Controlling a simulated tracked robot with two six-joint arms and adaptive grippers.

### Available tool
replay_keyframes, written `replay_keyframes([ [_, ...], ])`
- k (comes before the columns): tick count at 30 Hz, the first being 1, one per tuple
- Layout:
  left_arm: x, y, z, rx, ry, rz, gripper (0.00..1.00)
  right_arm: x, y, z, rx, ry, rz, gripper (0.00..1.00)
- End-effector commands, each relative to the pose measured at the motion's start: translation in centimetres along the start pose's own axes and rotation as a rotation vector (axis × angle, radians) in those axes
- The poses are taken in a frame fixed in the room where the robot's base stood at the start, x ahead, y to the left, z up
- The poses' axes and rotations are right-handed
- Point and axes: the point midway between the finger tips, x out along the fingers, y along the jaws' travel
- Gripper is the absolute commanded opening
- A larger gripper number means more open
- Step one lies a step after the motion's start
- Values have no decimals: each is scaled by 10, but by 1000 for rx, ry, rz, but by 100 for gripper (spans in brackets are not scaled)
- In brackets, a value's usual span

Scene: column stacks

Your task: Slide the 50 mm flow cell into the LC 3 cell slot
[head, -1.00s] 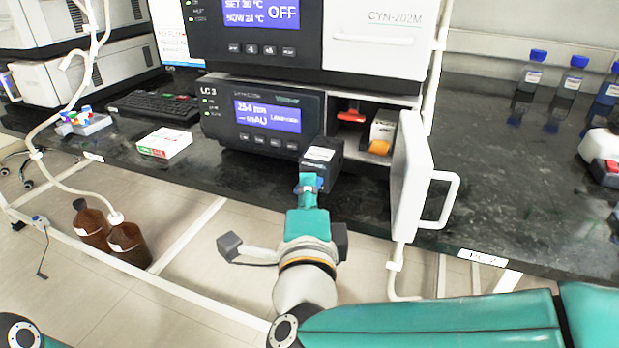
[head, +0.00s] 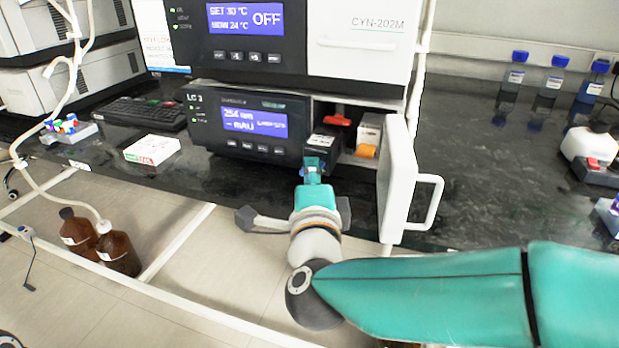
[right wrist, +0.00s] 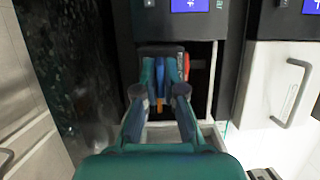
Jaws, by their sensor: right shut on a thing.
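The flow cell (head: 323,142) is a dark block with a white label on top. My right gripper (head: 313,170) is shut on its near end. The block is at the left part of the open compartment of the LC 3 unit (head: 240,122), its far end at the opening. I cannot tell how far inside it is. The right wrist view shows the gripper fingers (right wrist: 162,85) closed on the dark block (right wrist: 160,50) before the opening. The slot itself is mostly hidden behind the block. My left gripper is not in view.
A red lever (head: 337,120) and a white box with an orange knob (head: 366,151) sit in the compartment. The white door (head: 398,190) stands open on its right, close to my arm. A small white box (head: 152,149) lies on the bench.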

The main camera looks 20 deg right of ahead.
Motion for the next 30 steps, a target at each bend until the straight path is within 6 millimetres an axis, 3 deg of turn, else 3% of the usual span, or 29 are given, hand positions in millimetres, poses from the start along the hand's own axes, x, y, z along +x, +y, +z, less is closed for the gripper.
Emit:
replay_keyframes([
  [30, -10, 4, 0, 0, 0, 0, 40, 68, 0, -26, 0, 2, -2, 0],
])
